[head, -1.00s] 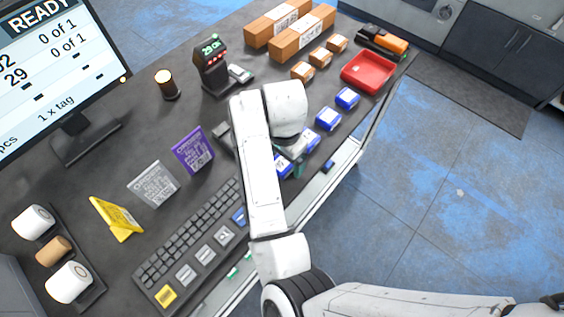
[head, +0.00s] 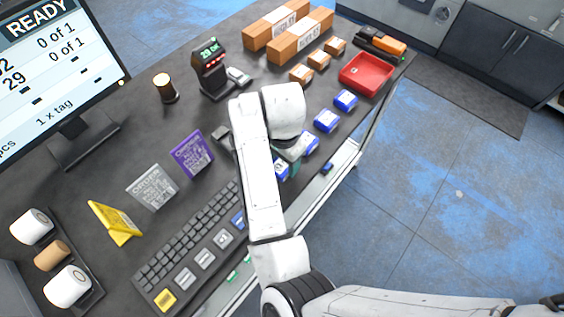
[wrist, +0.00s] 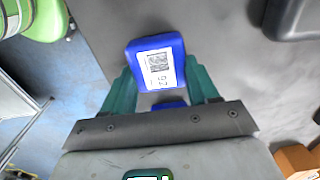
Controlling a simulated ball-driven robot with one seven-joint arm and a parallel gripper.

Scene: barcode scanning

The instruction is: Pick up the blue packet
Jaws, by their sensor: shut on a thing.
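A blue packet (wrist: 157,62) with a white code label sits between the two green fingers of my gripper (wrist: 161,78) in the wrist view. The fingers are shut on its sides. A sliver of another blue thing (wrist: 170,104) shows nearer the palm. In the head view my gripper (head: 290,154) is largely hidden behind my white arm, low at the front part of the counter. Blue packets (head: 326,120) lie in a row there, some partly covered by the arm and gripper. I cannot tell whether the held packet is clear of the surface.
A red tray (head: 366,75) stands at the far right end of the counter (head: 105,175). Orange-brown boxes (head: 300,35) and a scanner stand (head: 209,70) are at the back. A keyboard (head: 190,235) and upright purple (head: 192,154), grey and yellow cards are to the left.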

